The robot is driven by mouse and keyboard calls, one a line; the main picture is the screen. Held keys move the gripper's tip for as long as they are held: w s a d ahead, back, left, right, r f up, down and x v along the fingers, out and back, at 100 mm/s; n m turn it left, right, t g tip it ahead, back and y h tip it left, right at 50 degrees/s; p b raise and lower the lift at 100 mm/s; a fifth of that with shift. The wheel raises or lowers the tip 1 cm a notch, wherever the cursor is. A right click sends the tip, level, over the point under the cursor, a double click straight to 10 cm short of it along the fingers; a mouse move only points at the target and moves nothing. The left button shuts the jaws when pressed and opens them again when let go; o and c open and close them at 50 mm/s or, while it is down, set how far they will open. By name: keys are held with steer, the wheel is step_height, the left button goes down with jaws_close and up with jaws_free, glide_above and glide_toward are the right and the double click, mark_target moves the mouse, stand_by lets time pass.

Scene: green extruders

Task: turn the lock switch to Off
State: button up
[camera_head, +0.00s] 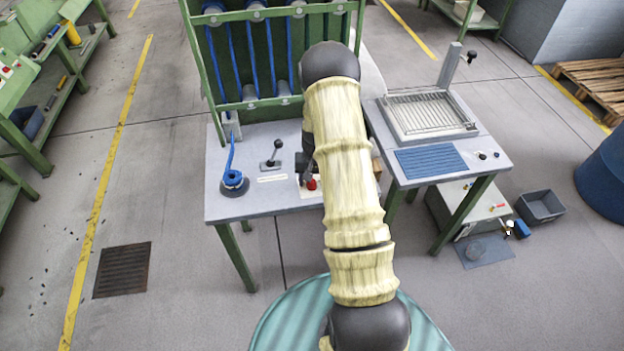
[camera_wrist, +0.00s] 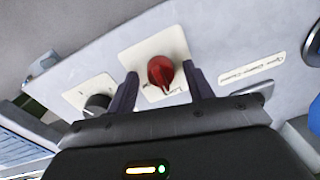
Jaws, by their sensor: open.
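The lock switch is a red rotary knob (camera_wrist: 160,72) on a pale square plate (camera_wrist: 158,50) in the wrist view. My gripper (camera_wrist: 162,82) is open, with one dark finger on each side of the red knob. Whether the fingers touch the knob is not clear. In the head view the red knob (camera_head: 311,184) shows near the front edge of the grey table, beside my arm. My gripper is mostly hidden behind my arm there. The plate's markings are too small to read.
A black knob (camera_wrist: 97,102) on its own plate sits left of the red one. A label strip (camera_wrist: 252,68) lies to the right. In the head view a black lever (camera_head: 272,156) and a blue tool (camera_head: 232,172) stand left on the table (camera_head: 265,203).

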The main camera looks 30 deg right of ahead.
steer(key=shift+f, duration=0.2)
steer(key=c, duration=1)
steer(key=shift+m, duration=0.6)
steer(key=m, duration=0.4)
steer(key=shift+b, duration=0.3)
steer(key=m, duration=0.6)
steer(key=shift+a+m+h+p, duration=0.1)
steer(key=shift+m+h+p, duration=0.2)
steer(key=shift+m+p, duration=0.1)
